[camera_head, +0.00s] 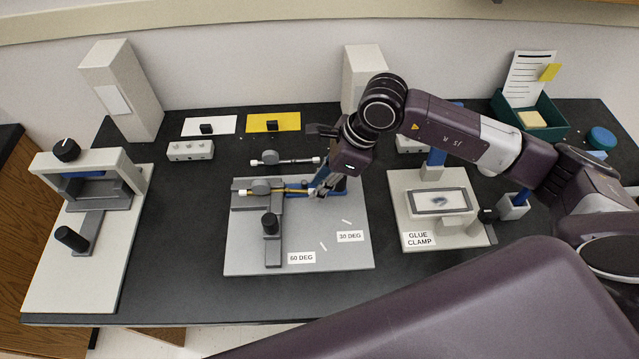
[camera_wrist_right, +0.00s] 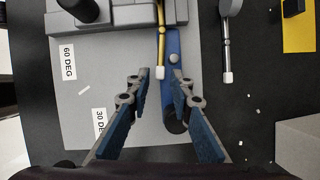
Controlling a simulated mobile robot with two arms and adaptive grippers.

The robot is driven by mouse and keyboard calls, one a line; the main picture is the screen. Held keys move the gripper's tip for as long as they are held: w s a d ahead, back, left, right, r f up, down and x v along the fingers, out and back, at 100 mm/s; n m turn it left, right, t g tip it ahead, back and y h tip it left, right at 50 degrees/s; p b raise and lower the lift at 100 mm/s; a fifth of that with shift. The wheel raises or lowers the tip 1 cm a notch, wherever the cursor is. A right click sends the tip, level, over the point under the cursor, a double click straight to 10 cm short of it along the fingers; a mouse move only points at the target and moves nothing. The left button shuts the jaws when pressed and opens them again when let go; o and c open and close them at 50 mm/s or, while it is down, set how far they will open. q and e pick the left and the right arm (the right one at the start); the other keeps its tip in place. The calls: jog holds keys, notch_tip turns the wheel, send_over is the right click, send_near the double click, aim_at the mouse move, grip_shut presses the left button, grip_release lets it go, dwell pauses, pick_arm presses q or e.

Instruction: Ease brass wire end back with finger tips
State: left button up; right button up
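The brass wire (camera_wrist_right: 162,38) runs from the grey bending fixture (camera_head: 246,199) along a blue bar (camera_wrist_right: 174,48). Its white-capped end (camera_wrist_right: 160,73) lies between my right fingertips in the wrist view, with a gap visible on both sides. My right gripper (camera_wrist_right: 161,80) is open, with blue-padded fingers, over the bar. In the head view the right gripper (camera_head: 318,193) is above the right part of the fixture board, and the brass wire (camera_head: 291,192) enters from the left. The fingers partly hide the wire's end there. My left gripper is not in view.
A second, silver rod with white ends (camera_head: 289,161) lies behind the board. Labels "60 DEG" (camera_head: 301,258) and "30 DEG" (camera_head: 350,237) mark the board (camera_head: 330,261). The glue clamp (camera_head: 445,235) stands right, and a press-like device (camera_head: 92,215) left.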

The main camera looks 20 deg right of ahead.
jog(key=v, duration=1.2)
dwell(0.4)
